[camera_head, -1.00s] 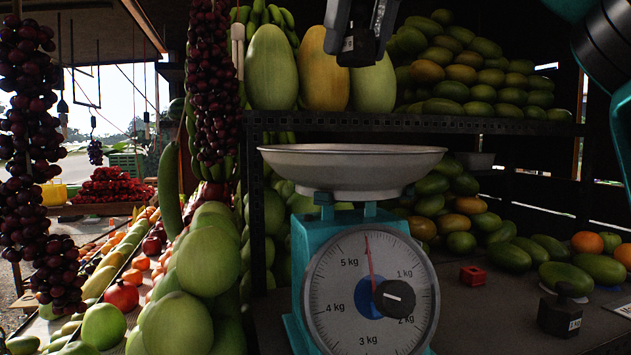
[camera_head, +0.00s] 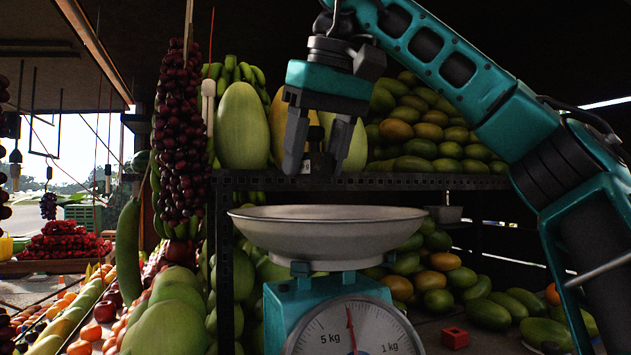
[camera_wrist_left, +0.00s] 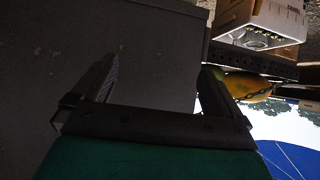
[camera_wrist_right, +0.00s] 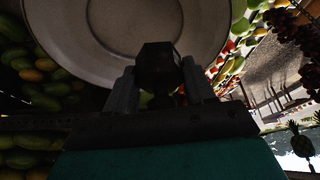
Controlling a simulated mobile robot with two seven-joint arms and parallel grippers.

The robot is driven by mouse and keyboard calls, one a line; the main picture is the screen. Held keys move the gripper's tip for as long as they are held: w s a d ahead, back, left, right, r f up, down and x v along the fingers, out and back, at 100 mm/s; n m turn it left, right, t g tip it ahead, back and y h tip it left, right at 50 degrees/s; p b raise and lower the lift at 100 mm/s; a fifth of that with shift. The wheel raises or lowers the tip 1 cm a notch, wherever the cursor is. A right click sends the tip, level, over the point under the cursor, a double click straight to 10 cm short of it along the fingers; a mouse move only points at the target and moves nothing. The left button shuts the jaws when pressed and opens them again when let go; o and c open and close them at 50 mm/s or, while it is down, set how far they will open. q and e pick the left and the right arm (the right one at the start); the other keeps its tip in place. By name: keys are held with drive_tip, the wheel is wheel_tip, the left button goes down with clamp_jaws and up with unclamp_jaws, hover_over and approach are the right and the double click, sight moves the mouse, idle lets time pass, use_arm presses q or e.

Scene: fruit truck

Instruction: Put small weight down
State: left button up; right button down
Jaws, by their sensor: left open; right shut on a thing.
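The small dark weight (camera_head: 316,160) is held between the fingers of my right gripper (camera_head: 316,168), which points down. The weight hangs a little above the round metal pan (camera_head: 325,232) of the teal scale (camera_head: 283,305), apart from it in the head view. In the right wrist view the weight (camera_wrist_right: 157,66) sits between the fingertips, with the pan (camera_wrist_right: 105,30) behind it. The dial needle points near the top. My left gripper (camera_wrist_left: 153,82) is open and empty in the left wrist view; it is not seen in the head view.
A dark shelf (camera_head: 420,181) with melons and mangoes stands right behind the scale. Hanging dark fruit (camera_head: 180,140) is at the left. A small red block (camera_head: 455,337) lies on the counter at right. Green fruit (camera_head: 175,310) is piled left of the scale.

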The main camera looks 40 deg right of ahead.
sight(315, 181)
drive_tip(key=shift+f, duration=1.65)
drive_tip(key=shift+f, duration=0.1)
drive_tip(key=shift+f, duration=0.4)
drive_tip(key=shift+f, duration=0.15)
drive_tip(key=shift+c, duration=1.9)
unclamp_jaws()
drive_tip(key=shift+r, duration=0.4)
drive_tip(key=v, duration=0.8)
